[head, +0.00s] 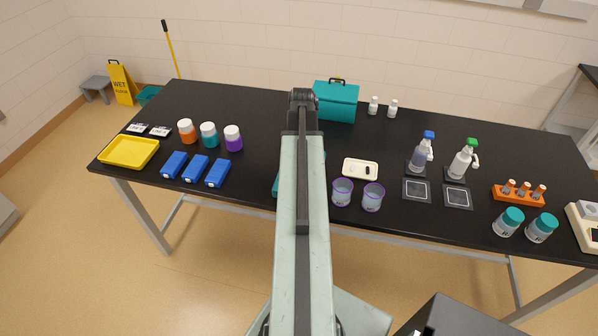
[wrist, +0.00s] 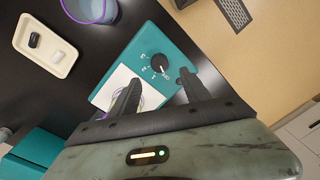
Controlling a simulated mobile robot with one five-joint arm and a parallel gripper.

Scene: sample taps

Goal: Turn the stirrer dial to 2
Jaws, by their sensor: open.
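The teal stirrer (wrist: 178,40) lies on the black table in the wrist view, with a white plate (wrist: 110,92) on its top. Its black dial (wrist: 159,62) has small white marks around one side; I cannot read which mark it points to. In the head view only slivers of the stirrer (head: 276,184) show beside my arm. My gripper (wrist: 158,77) is open, with one dark finger on each side just below the dial in the wrist picture. The fingers appear apart from the dial, and nothing is between them. The gripper is hidden in the head view.
Two purple-rimmed cups (head: 342,192) and a cream tray (head: 360,169) stand right of the stirrer in the head view. A teal case (head: 335,101) is behind. Blue boxes (head: 195,168) lie to the left. The table's front edge is near the stirrer.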

